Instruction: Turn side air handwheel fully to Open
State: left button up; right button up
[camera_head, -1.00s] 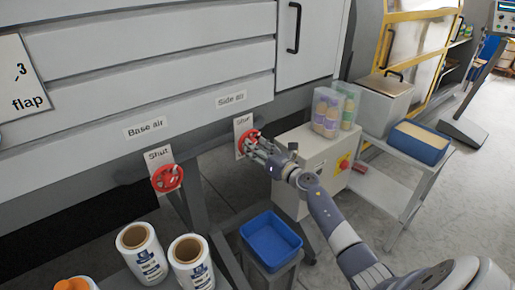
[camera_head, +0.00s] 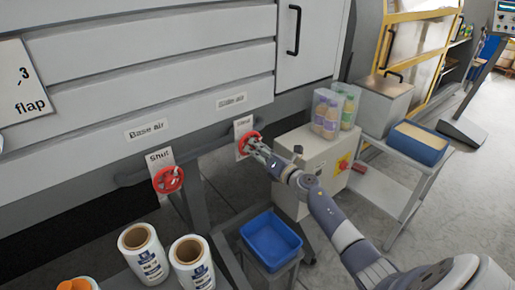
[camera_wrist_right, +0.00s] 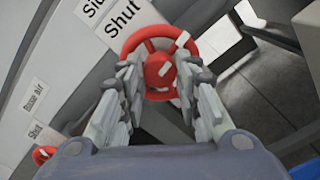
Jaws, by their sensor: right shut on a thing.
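The side air handwheel (camera_head: 246,137) is a small red wheel under the "Side air" label (camera_head: 231,101). A small plate (camera_head: 243,124) behind it reads "Shut" in the right wrist view. My right gripper (camera_head: 256,148) reaches it from the lower right and is shut on the wheel. In the right wrist view the two fingers (camera_wrist_right: 160,82) lie on either side of the wheel's hub and lower part, and the red rim (camera_wrist_right: 133,43) shows beyond them. The exact contact is partly hidden by the fingers. My left gripper is not in view.
The red base air handwheel (camera_head: 168,180) with its "Shut" plate (camera_head: 158,157) is to the left. A blue bin (camera_head: 271,242) stands below my right arm. White film rolls (camera_head: 143,252) stand at lower left.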

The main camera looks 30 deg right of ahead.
jog(key=m+p, duration=0.4)
jog(key=m, duration=1.6)
jog(key=shift+m, duration=0.3)
jog(key=o, duration=1.1)
jog(key=shift+c, duration=0.2)
jog(key=shift+s+f, duration=0.1)
jog(key=shift+s, duration=0.05)
